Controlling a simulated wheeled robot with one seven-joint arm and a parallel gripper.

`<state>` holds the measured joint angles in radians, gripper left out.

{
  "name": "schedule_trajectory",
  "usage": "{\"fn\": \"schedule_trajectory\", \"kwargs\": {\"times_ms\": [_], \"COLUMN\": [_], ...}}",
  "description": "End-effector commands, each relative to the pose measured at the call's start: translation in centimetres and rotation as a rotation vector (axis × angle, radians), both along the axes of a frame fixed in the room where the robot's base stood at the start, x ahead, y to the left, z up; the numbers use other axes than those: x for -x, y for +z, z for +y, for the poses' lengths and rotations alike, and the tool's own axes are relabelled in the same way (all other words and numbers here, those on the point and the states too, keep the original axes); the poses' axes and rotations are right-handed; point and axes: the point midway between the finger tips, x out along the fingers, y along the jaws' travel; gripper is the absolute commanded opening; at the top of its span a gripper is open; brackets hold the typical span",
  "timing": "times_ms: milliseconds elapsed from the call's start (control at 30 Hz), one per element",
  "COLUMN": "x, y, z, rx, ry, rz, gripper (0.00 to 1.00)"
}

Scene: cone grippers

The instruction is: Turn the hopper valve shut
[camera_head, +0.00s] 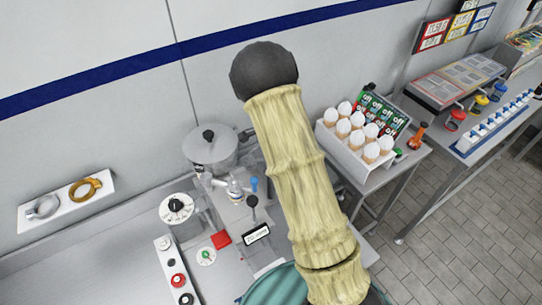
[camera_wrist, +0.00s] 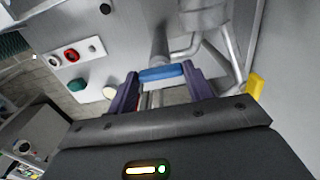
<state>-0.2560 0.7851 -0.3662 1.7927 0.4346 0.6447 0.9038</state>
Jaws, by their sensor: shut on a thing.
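In the wrist view a blue handle (camera_wrist: 160,74) sits across the end of a grey metal stem, beside curved metal pipes. My gripper (camera_wrist: 160,77) has its two purple fingers at either end of this handle and is shut on it. In the head view the hopper (camera_head: 208,153) is a round grey metal vessel with a black knob on its lid, standing at the back of the counter. A small blue part (camera_head: 254,184) shows below and right of it. My yellowish sleeved arm covers the middle of the head view, and my gripper cannot be made out there.
A white dial (camera_head: 177,207) and a panel of buttons (camera_head: 178,280) are left of my arm. A wall shelf (camera_head: 66,203) holds two rings. A carton of eggs (camera_head: 357,137) stands on a side table at right. A yellow part (camera_wrist: 256,85) is close right of my gripper.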

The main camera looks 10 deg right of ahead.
Motion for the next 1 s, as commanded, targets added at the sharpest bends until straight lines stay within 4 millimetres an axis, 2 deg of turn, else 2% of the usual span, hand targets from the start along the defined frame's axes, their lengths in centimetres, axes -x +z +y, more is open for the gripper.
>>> {"fn": "schedule_trajectory", "kwargs": {"times_ms": [333, 367, 433, 467, 800, 1000], "x": [0.0, 0.0, 0.0, 0.0, -0.1, -0.1], "y": [0.0, 0.0, 0.0, 0.0, 0.2, 2.2], "z": [-0.1, -0.1, -0.1, -0.1, 0.0, 0.0], "rx": [0.000, 0.000, 0.000, 0.000, -0.001, -0.001], "ry": [-0.007, -0.007, -0.006, -0.006, -0.004, -0.002], "rz": [-0.001, -0.001, -0.001, -0.001, -0.002, -0.005], "gripper": [0.28, 0.57, 0.70, 0.73, 0.73, 0.73]}}
